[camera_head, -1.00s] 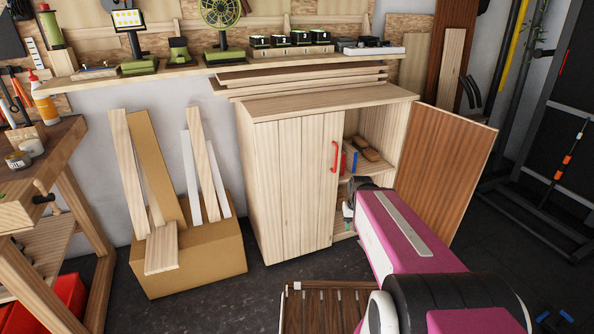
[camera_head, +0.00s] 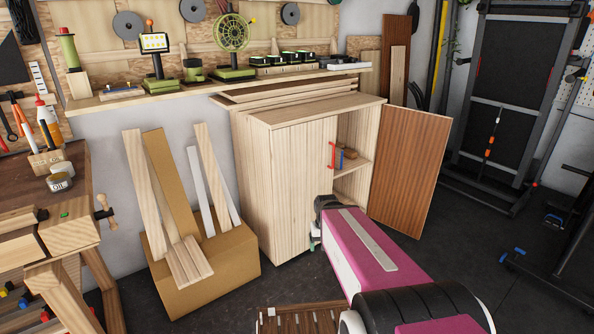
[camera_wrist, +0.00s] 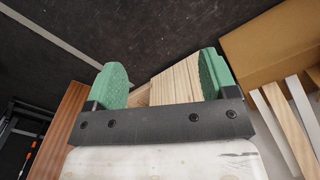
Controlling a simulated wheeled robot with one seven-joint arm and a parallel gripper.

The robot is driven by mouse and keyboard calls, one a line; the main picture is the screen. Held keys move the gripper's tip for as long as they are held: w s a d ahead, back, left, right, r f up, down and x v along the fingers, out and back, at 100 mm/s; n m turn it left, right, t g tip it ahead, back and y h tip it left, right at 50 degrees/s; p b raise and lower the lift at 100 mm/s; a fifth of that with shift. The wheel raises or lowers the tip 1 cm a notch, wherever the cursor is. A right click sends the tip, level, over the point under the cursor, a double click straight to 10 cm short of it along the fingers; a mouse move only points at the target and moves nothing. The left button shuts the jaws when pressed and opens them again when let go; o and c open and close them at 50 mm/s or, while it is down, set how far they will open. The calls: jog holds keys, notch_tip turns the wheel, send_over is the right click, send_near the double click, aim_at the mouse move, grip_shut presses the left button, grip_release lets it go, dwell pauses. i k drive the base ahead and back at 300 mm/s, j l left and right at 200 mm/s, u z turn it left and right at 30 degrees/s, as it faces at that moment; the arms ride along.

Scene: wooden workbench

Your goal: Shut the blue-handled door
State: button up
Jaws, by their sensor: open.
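The pale wooden cabinet (camera_head: 255,190) stands against the wall. Its left door (camera_head: 300,180), with a red handle (camera_head: 332,155), is shut. Its right door (camera_head: 410,165) stands wide open, brown inner face showing; no blue handle is visible, and its outer face is hidden. My gripper (camera_head: 315,238) is low in front of the left door's lower right part, mostly hidden by my arm. In the wrist view my gripper (camera_wrist: 160,85) is open, its green fingers apart, with pale cabinet wood (camera_wrist: 177,82) behind the gap. The brown door (camera_wrist: 65,125) shows at left there, apart from the fingers.
A cardboard box (camera_head: 215,270) with wood offcuts stands left of the cabinet. A workbench (camera_head: 40,195) is at far left. Small items (camera_head: 350,153) lie on the cabinet shelf. Dark floor is clear between rack and open door.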

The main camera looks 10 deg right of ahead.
aim_at(412, 143)
jog(key=i+l, duration=0.15)
jog(key=l, duration=0.35)
jog(key=i+l+u, duration=0.1)
jog(key=l, duration=0.4)
jog(key=i+l, duration=0.15)
jog(key=l, duration=0.35)
jog(key=i+l, duration=0.1)
jog(key=l, duration=0.45)
jog(key=i+l+u, duration=0.1)
jog(key=l, duration=0.4)
jog(key=i+l, duration=0.15)
jog(key=l, duration=0.35)
